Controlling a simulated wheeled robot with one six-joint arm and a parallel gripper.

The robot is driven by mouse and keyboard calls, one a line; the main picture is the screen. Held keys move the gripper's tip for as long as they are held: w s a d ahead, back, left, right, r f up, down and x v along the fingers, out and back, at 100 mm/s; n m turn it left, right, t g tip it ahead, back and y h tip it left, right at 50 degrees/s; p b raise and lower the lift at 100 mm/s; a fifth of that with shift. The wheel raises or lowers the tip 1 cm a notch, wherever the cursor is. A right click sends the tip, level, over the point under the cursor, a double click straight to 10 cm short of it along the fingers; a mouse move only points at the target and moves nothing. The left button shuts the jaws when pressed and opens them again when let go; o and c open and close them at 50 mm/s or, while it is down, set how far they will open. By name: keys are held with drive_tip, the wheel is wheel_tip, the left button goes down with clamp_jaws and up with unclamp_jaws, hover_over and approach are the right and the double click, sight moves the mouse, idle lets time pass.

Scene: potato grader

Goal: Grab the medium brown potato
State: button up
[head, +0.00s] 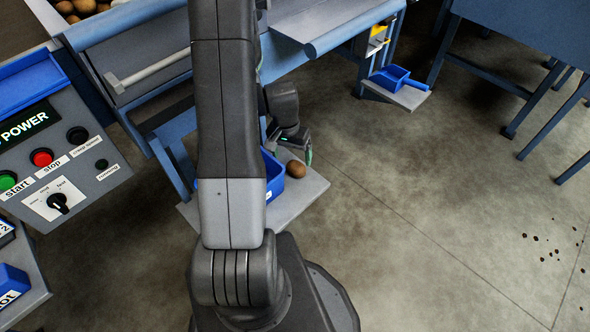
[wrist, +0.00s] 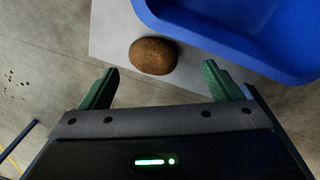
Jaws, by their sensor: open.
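A brown potato (head: 296,169) lies on a grey board beside a blue bin, on the bin's right side. It also shows in the wrist view (wrist: 153,56), just beyond my fingertips and a little left of the middle between them. My gripper (head: 290,145) is above and close to the potato in the head view. In the wrist view my gripper (wrist: 158,72) is open, with its two green fingers apart and nothing between them. The potato's whole upper side shows in the wrist view.
The blue bin (wrist: 230,30) stands right of the potato in the wrist view, close to the right finger. The grey board (head: 300,196) ends near the potato. A grader control panel (head: 60,150) is at left. Another small blue bin (head: 391,78) stands farther back. Floor at right is mostly free.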

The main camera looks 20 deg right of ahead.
sight(295, 165)
drive_tip(key=f, duration=0.1)
drive_tip(key=f+b, duration=0.1)
drive_tip(key=f, duration=0.1)
drive_tip(key=s+d+f, duration=0.1)
drive_tip(key=f, duration=0.1)
drive_tip(key=shift+f, duration=0.15)
drive_tip(key=c, duration=1.1)
